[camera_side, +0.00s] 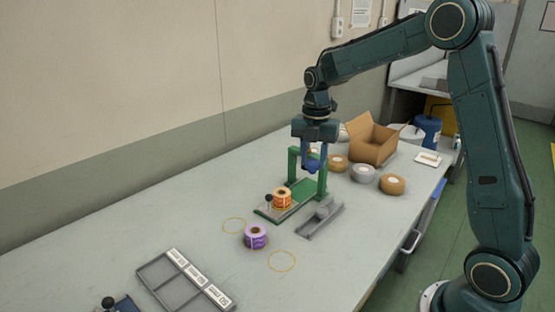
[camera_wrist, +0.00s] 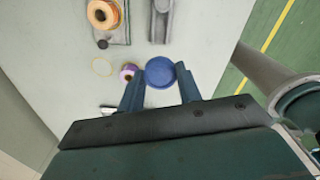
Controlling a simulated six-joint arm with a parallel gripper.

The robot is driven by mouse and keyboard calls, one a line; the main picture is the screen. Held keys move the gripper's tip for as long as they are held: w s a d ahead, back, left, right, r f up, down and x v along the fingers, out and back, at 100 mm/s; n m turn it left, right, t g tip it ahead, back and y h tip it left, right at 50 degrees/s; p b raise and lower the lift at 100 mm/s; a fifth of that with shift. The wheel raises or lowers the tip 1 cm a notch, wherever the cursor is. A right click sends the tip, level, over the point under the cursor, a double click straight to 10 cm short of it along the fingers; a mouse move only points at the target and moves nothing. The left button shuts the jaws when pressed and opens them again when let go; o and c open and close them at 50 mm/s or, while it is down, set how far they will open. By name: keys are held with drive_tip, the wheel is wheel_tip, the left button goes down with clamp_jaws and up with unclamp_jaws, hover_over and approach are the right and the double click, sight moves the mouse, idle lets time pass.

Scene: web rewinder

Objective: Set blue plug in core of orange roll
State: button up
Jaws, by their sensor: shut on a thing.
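The blue plug (camera_wrist: 160,72) shows as a round blue disc between the fingertips in the wrist view. My gripper (camera_wrist: 160,76) is shut on it. In the side view my gripper (camera_side: 312,166) hangs above the table by the green frame, and the plug is hard to tell from the blue fingers. The orange roll (camera_side: 282,198) lies with its core facing up on the green-edged plate, lower than my gripper and to its left. It also shows at the top left of the wrist view (camera_wrist: 103,14), with its core visible. The plug is apart from the roll.
A green frame (camera_side: 322,178) rises behind the orange roll. A dark knob (camera_side: 269,197) stands beside the roll. A purple roll (camera_side: 256,237) and a grey channel part (camera_side: 320,219) are near. Tan and grey rolls and a cardboard box (camera_side: 372,140) stand behind. A divided tray (camera_side: 172,287) is in front.

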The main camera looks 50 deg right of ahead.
drive_tip(key=w+d+f, duration=0.1)
drive_tip(key=w+f, duration=0.3)
drive_tip(key=w, duration=0.2)
drive_tip(key=w+d+f, duration=0.2)
drive_tip(key=w+f, duration=0.2)
drive_tip(key=w, duration=0.3)
drive_tip(key=shift+w+d+f, duration=0.25)
drive_tip(key=shift+w, duration=0.05)
drive_tip(key=shift+f, duration=0.2)
drive_tip(key=shift+f, duration=1.85)
drive_tip(key=shift+f, duration=1.2)
idle(1.3)
drive_tip(key=o, duration=1.3)
drive_tip(key=shift+r, duration=0.2)
drive_tip(key=shift+r, duration=3.6)
